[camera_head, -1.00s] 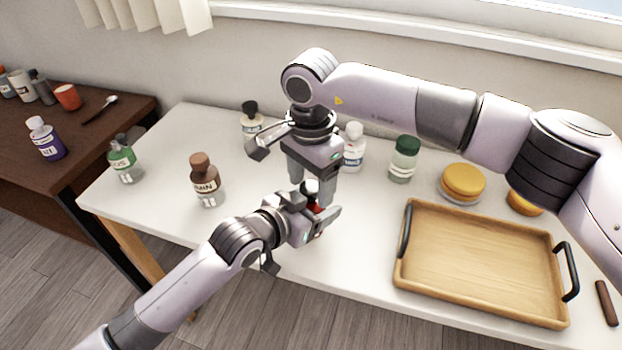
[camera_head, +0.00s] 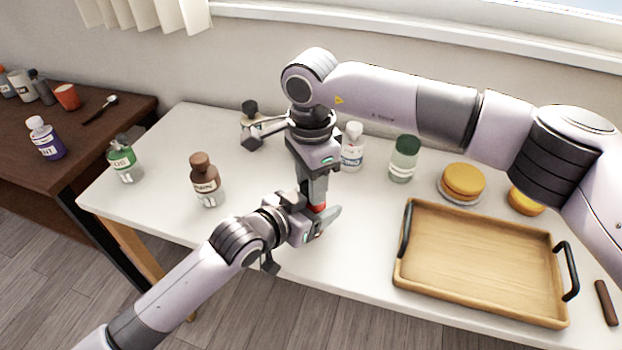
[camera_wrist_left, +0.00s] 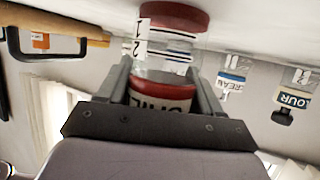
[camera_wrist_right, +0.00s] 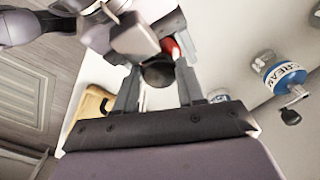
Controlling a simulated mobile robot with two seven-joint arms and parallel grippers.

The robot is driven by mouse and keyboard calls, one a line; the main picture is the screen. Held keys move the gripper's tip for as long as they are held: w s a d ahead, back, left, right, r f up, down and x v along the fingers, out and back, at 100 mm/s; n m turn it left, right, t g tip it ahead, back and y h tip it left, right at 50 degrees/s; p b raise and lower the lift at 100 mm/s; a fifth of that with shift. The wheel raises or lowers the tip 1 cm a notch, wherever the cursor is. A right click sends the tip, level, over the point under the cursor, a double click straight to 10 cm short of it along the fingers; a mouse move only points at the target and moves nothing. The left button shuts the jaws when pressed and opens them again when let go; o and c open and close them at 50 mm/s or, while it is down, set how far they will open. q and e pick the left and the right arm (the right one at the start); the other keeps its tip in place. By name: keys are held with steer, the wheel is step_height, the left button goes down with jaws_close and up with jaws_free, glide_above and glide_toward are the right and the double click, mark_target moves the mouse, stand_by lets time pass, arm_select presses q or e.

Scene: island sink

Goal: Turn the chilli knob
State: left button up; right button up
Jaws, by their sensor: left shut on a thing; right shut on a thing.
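The chilli bottle (camera_head: 318,208) stands near the front middle of the white table, mostly hidden by my grippers. In the left wrist view, its clear body and red label (camera_wrist_left: 160,92) are between the fingers of my left gripper (camera_wrist_left: 160,75). My left gripper (camera_head: 318,220) is shut on the bottle from the front left. The dark knob (camera_wrist_right: 158,72) on the bottle's top shows in the right wrist view. My right gripper (camera_head: 316,194) points down from above and is shut on the knob; its fingers hide the knob in the head view.
A brown bottle (camera_head: 206,184) and a green bottle (camera_head: 124,162) stand to the left. A white-capped bottle (camera_head: 352,150) and a green-capped jar (camera_head: 404,160) stand behind. A wooden tray (camera_head: 480,305) and burger-like stacks (camera_head: 462,182) are at right.

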steer(key=o, duration=1.1)
steer(key=shift+r, duration=0.15)
step_height(320, 180, up, 12)
steer(key=shift+f, duration=0.1)
